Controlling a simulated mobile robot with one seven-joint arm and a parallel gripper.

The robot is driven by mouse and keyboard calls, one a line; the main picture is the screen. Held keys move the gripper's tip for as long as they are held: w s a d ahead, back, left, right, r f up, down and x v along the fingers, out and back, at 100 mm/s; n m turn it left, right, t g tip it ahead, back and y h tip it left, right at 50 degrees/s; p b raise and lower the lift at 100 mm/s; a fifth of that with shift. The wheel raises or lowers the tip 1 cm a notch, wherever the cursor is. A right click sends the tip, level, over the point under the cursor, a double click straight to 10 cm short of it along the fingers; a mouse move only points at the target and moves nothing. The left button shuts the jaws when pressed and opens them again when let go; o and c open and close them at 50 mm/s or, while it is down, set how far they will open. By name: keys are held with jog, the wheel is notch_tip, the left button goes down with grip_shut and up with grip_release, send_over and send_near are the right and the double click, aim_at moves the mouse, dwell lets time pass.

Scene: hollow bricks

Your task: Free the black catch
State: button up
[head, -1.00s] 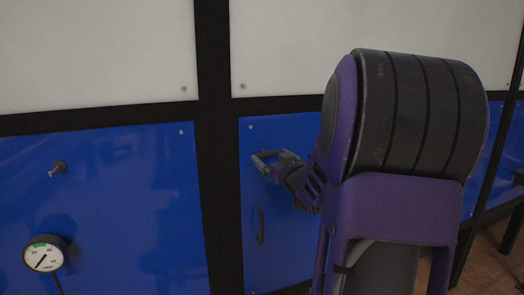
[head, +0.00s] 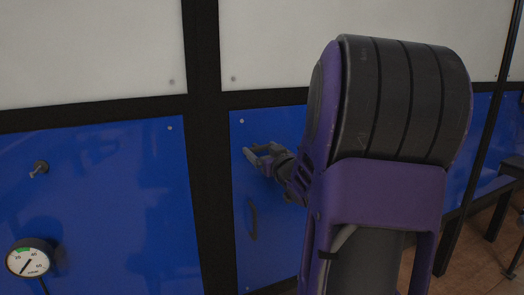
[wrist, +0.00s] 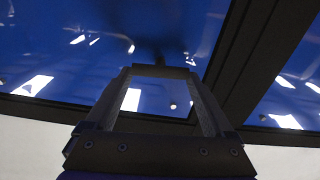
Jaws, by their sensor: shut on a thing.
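My gripper (head: 252,152) is at the upper left of a blue door panel (head: 277,200), just right of a black post. In the wrist view the two fingers of my gripper (wrist: 160,72) run toward the blue panel and close in at their tips. A short dark piece (wrist: 160,71) spans between the tips; it looks like the black catch, but its outline blends with the fingertips. In the head view the catch is hidden by the fingers. The gripper is shut on it.
A black frame post (head: 206,200) stands to the left. Left of it are a round gauge (head: 30,258) and a small knob (head: 40,168). White panels (head: 340,40) are above.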

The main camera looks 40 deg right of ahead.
grip_shut()
jog(key=shift+r, duration=0.1)
jog(key=shift+m+p, duration=0.3)
jog(key=o, duration=1)
grip_release()
jog(key=shift+o, duration=0.2)
